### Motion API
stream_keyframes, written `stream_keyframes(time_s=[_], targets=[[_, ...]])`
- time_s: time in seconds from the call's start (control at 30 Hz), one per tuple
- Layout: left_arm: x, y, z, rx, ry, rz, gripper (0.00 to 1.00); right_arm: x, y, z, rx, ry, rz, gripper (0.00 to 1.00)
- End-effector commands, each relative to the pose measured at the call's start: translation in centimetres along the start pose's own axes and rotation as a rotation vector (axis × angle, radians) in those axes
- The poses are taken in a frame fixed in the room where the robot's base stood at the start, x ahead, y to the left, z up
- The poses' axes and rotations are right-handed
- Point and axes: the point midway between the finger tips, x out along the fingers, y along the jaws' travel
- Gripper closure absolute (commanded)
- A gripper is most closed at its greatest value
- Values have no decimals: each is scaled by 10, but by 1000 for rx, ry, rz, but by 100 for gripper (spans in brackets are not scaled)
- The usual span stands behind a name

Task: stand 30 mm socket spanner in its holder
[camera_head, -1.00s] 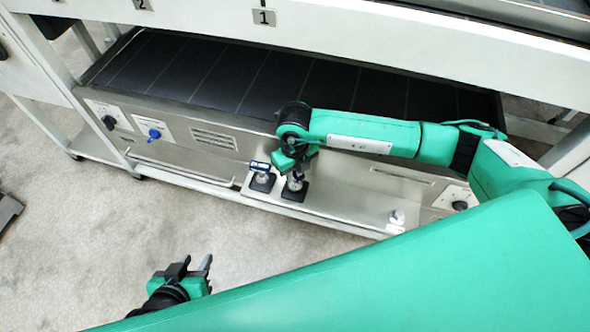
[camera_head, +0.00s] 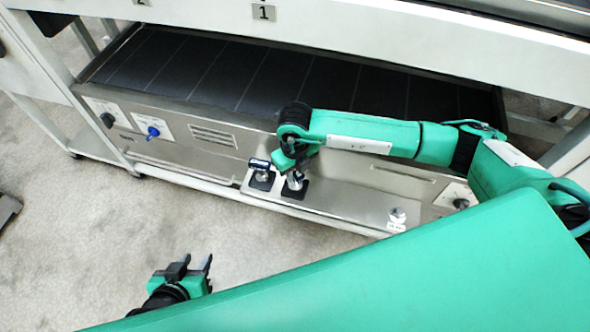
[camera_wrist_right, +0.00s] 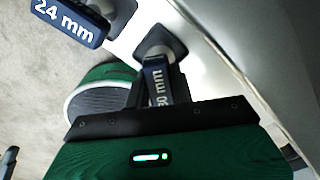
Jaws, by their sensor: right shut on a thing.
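The 30 mm socket spanner (camera_wrist_right: 154,86) is held in my right gripper (camera_head: 293,170), with its dark labelled handle between the fingers in the right wrist view. Its metal shaft shows below the gripper in the head view. The 30 mm holder (camera_head: 294,191), a dark square base on the steel ledge, is directly under it and also shows in the right wrist view (camera_wrist_right: 172,36). How deep the spanner sits in the holder is hard to tell. My left gripper (camera_head: 195,264) is open and empty, low over the floor, far from the spanner.
The 24 mm spanner (camera_head: 258,165) stands upright just left in its own holder (camera_head: 262,183). The steel ledge (camera_head: 345,205) is clear to the right, up to a small pale round part (camera_head: 397,215). The machine's front panel (camera_head: 180,132) with knobs rises close behind.

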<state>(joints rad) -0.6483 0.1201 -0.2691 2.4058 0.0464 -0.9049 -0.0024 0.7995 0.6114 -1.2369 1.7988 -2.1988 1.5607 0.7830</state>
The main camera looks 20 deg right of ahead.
Motion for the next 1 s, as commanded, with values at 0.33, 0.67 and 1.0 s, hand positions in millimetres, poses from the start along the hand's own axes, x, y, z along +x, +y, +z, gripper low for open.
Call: stream_keyframes(time_s=[0.33, 0.67, 1.0], targets=[[2, 0, 2, 0, 0, 0, 64, 3, 0, 0, 0, -1, 0, 100], [2, 0, 2, 0, 0, 0, 64, 3, 0, 0, 0, -1, 0, 51], [2, 0, 2, 0, 0, 0, 64, 4, 0, 0, 0, 0, 0, 29]])
